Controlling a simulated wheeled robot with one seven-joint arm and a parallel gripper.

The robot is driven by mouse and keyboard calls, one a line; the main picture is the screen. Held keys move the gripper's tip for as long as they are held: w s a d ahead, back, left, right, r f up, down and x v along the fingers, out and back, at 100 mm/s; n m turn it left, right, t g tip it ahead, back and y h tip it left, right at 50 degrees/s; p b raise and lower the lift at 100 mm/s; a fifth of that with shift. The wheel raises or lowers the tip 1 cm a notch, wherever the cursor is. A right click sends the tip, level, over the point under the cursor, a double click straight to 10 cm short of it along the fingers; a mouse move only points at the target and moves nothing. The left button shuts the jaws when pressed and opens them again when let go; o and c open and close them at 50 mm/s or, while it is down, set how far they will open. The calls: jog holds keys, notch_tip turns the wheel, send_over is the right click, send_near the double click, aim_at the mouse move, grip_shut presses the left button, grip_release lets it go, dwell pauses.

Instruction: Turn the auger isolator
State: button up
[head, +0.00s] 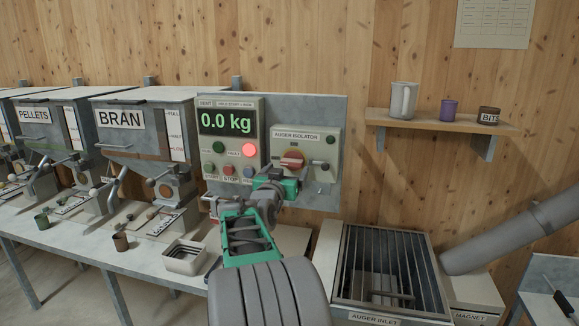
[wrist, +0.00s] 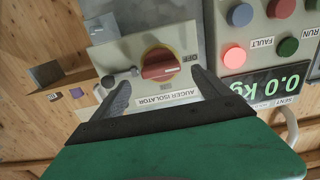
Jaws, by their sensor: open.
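The auger isolator is a red rotary handle (head: 292,160) on a pale panel box, under a label reading AUGER ISOLATOR. In the wrist view the red handle (wrist: 162,66) sits on a yellow round plate, with one end toward the word OFF. My gripper (wrist: 161,78) is open, with one finger to each side of the handle in that picture. No contact with the handle shows. In the head view my gripper (head: 281,181) is just below the handle, and its fingers are hard to make out.
Left of the isolator is a control box (head: 229,122) reading 0.0 kg with a lit red FAULT lamp (head: 249,150). A small dark knob or lock (head: 316,162) is beside the handle. The grated auger inlet (head: 385,265) is below right. A shelf (head: 440,122) holds cups.

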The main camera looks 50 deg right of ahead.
aim_at(291, 165)
jog(key=x, duration=0.4)
jog(key=shift+p, duration=0.4)
jog(key=c, duration=1.4)
